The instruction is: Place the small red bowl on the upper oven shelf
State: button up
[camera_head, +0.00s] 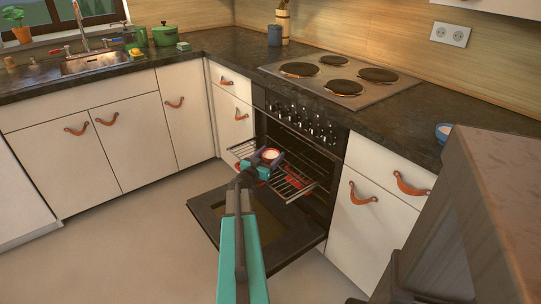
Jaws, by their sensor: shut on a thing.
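The small red bowl (271,154), pale inside, is at the end of my arm in front of the open oven (300,150). My gripper (263,165) is shut on the bowl, which looks about upright. A wire oven shelf (298,188) is pulled out of the oven, and the bowl appears over it. My gripper and arm hide the middle of the shelf. I cannot tell whether the bowl touches the shelf. Red patches show at the shelf, too small to identify.
The oven door (281,238) is folded down below the shelf. A hob (338,76) and dark worktop (434,103) lie above. White cabinets with leather pulls (363,194) flank the oven. A dark block fills the lower right. The floor (130,240) at left is clear.

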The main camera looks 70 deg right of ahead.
jog(key=shift+f, duration=0.1)
jog(key=o, duration=1.1)
jog(key=shift+o, duration=0.2)
jog(key=shift+r+p, duration=0.3)
jog(key=w+a+b, duration=0.1)
jog(key=w+a, duration=0.1)
jog(key=a, duration=0.9)
jog(key=shift+a+f, duration=0.15)
jog(key=shift+a, duration=0.25)
jog(key=shift+w, duration=0.15)
